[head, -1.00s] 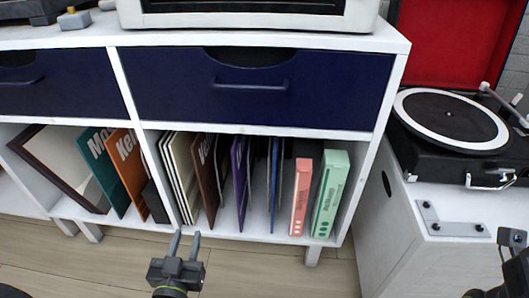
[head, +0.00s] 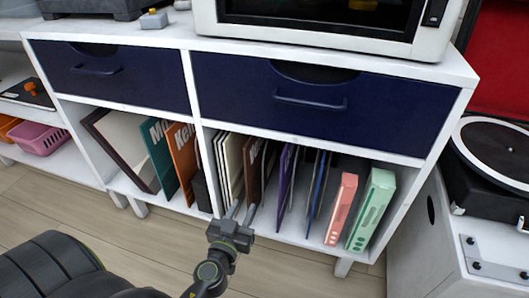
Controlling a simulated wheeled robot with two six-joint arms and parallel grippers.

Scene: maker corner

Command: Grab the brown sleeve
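The brown sleeve (head: 254,166) stands upright among the records in the middle lower compartment, with pale lettering near its top. Cream sleeves are on its left and a purple one on its right. My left gripper (head: 241,211) is in front of the compartment, at the lower front edge of the brown sleeve. Its two fingers are apart and point toward the sleeve. I cannot tell whether the sleeve's edge lies between the fingertips. My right gripper is out of view.
An orange sleeve (head: 184,160) and a teal one (head: 158,150) lean in the left compartment. Pink (head: 341,208) and mint (head: 372,210) boxes stand at right. The navy drawer (head: 310,100) and shelf edge hang above. A turntable (head: 495,150) is at right.

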